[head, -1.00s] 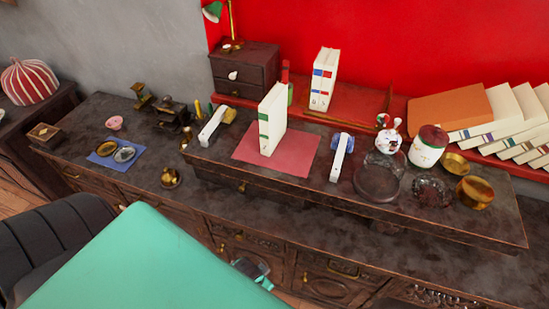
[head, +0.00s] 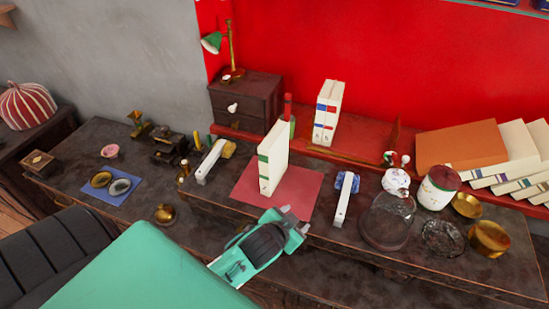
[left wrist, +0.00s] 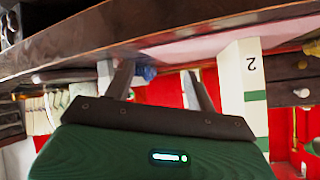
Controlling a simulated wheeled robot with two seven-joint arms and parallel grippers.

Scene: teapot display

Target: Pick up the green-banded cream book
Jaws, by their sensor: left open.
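The green-banded cream book (head: 274,158) stands upright on a red mat (head: 300,205) on the raised wooden shelf of the dresser. In the left wrist view the picture is upside down, and the book's spine (left wrist: 243,90) shows green bands and a "2". My left gripper (head: 296,218) is open and empty, in front of the mat and lower than the book, slightly to its right in the head view. In the left wrist view its two fingers (left wrist: 161,85) are left of the spine, with the book outside them. My right gripper is not in view.
A glass dome (head: 388,222) and brass bowl (head: 489,238) are farther right. Another cream book (head: 327,112) stands behind.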

